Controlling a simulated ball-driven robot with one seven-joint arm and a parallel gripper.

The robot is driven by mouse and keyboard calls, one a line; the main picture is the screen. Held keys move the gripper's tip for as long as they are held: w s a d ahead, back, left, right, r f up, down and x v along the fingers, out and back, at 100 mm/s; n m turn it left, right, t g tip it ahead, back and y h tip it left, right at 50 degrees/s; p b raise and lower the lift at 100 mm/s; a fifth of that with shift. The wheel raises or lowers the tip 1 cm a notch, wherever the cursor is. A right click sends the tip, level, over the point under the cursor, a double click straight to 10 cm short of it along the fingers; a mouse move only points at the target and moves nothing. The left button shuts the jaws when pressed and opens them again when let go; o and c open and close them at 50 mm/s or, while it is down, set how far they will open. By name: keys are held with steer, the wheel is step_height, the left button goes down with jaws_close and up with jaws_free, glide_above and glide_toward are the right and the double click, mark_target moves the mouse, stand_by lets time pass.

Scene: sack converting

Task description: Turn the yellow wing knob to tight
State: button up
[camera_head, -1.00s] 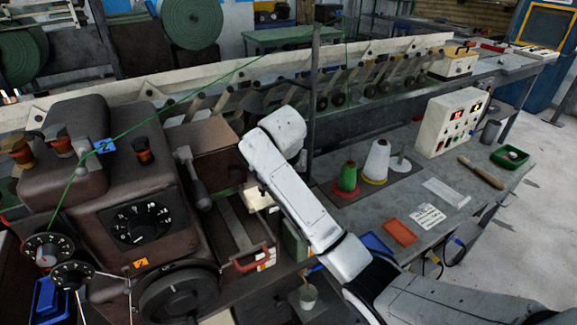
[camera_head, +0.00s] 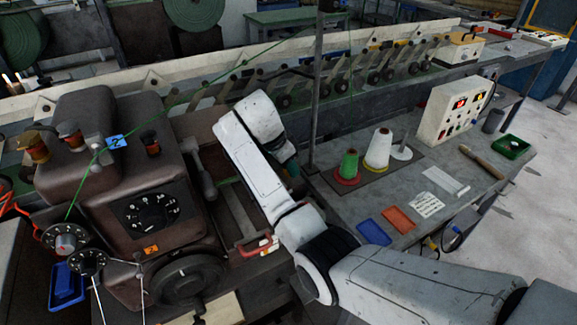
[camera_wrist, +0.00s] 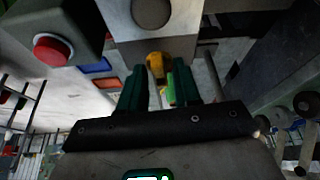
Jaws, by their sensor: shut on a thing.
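The yellow wing knob (camera_wrist: 156,64) shows in the wrist view, in front of a pale block (camera_wrist: 128,49) with a round dark disc on it. My gripper (camera_wrist: 159,76) has its two dark green fingers on either side of the knob and is shut on it. The knob's lower part is partly hidden between the fingers. A small bright green piece (camera_wrist: 170,92) shows beside the right finger. In the head view my arm hides the knob and most of the gripper. I cannot read the knob's tight mark.
A red button (camera_wrist: 52,50) on a dark box is close at left in the wrist view. In the head view a brown machine (camera_head: 150,205) stands left of my arm. The bench at right holds thread cones (camera_head: 378,150), an orange tray (camera_head: 399,219) and a control box (camera_head: 452,108).

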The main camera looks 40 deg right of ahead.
steer(key=shift+w+r+m+g, duration=0.1)
steer(key=shift+m+g, duration=0.2)
steer(key=shift+m, duration=0.3)
steer(key=o, duration=0.7)
steer(key=shift+d, duration=0.1)
steer(key=p+v, duration=0.1)
steer(key=v, duration=0.9)
steer(key=shift+r+p, duration=0.3)
steer(key=shift+r, duration=0.05)
